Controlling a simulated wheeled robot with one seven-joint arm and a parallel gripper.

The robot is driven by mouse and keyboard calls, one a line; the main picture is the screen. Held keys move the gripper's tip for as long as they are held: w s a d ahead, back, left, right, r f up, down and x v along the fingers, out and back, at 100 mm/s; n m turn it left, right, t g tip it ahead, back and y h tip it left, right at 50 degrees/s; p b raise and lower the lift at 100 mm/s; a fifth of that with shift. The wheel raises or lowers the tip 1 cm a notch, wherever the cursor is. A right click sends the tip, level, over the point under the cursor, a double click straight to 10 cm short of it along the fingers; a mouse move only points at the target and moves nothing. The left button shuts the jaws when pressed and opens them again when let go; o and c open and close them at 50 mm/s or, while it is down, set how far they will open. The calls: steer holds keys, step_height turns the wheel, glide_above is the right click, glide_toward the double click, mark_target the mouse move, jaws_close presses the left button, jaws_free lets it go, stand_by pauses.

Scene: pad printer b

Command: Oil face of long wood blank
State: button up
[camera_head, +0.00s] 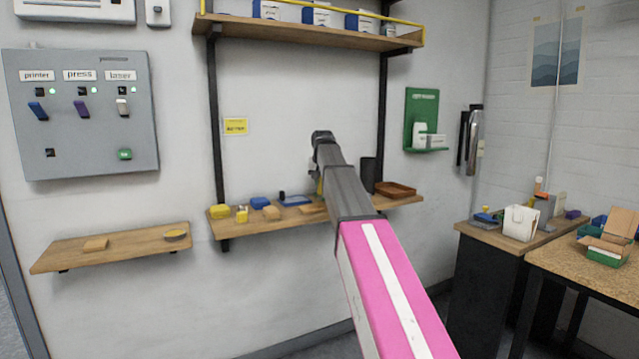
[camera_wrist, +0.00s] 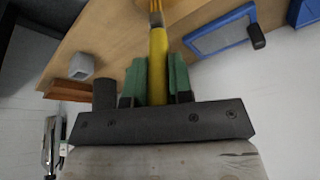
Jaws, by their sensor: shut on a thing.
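My gripper (camera_wrist: 158,78) is shut on a yellow-handled tool (camera_wrist: 158,52), with the handle between its green fingers. The tool narrows to an orange-brown end at the top of the wrist view, over the wood; I cannot tell whether it touches. In the head view my gripper (camera_head: 316,181) is mostly hidden by my arm, above the middle shelf. A flat wood piece (camera_head: 311,209) lies on that shelf below it, partly behind my arm; it may be the long blank. A shorter wood block (camera_head: 272,212) lies to its left.
The middle shelf (camera_head: 245,226) also holds yellow items (camera_head: 220,211), a blue tray (camera_wrist: 222,32) with a dark-handled thing, a grey cup-like block (camera_wrist: 80,66) and a brown tray (camera_head: 396,189). The left shelf (camera_head: 125,251) holds a small wood block (camera_head: 96,244). A stocked shelf hangs above.

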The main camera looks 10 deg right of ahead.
jaws_close()
steer(key=shift+s+a+f, duration=0.1)
steer(key=shift+s+a, duration=0.2)
steer(key=shift+a, duration=0.65)
steer(key=shift+s+a, duration=0.3)
steer(key=shift+a, duration=0.65)
steer(key=shift+s+a+f, duration=0.1)
steer(key=shift+s+a, duration=0.15)
steer(key=shift+a, duration=0.5)
steer(key=shift+w, duration=0.1)
steer(key=shift+w+a, duration=0.15)
steer(key=shift+w, duration=0.4)
steer(key=shift+w+a, duration=0.15)
steer(key=shift+w, duration=0.4)
